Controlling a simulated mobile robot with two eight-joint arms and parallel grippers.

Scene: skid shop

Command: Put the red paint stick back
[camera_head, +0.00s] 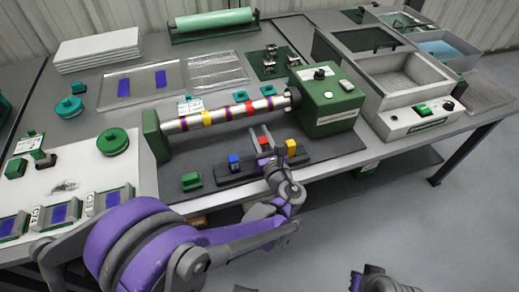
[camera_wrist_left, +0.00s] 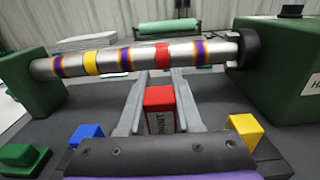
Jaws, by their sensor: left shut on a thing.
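The red paint stick (camera_wrist_left: 160,97) is a red block with a pale label, seen between the two fingers of my left gripper (camera_wrist_left: 158,88). The gripper is shut on it. In the head view the red stick (camera_head: 265,141) shows at the fingertips of my left gripper (camera_head: 264,137), over the dark rack (camera_head: 240,178). It stands between the blue stick (camera_head: 234,162) and the yellow stick (camera_head: 291,147). Its lower end is hidden, so I cannot tell whether it touches the rack. My right gripper is not clearly visible.
A metal tube with coloured bands (camera_head: 220,116) runs behind the rack between a green post (camera_head: 155,136) and a green box (camera_head: 325,100). A small green block (camera_head: 191,181) lies left of the rack. The bench front edge is close to the rack.

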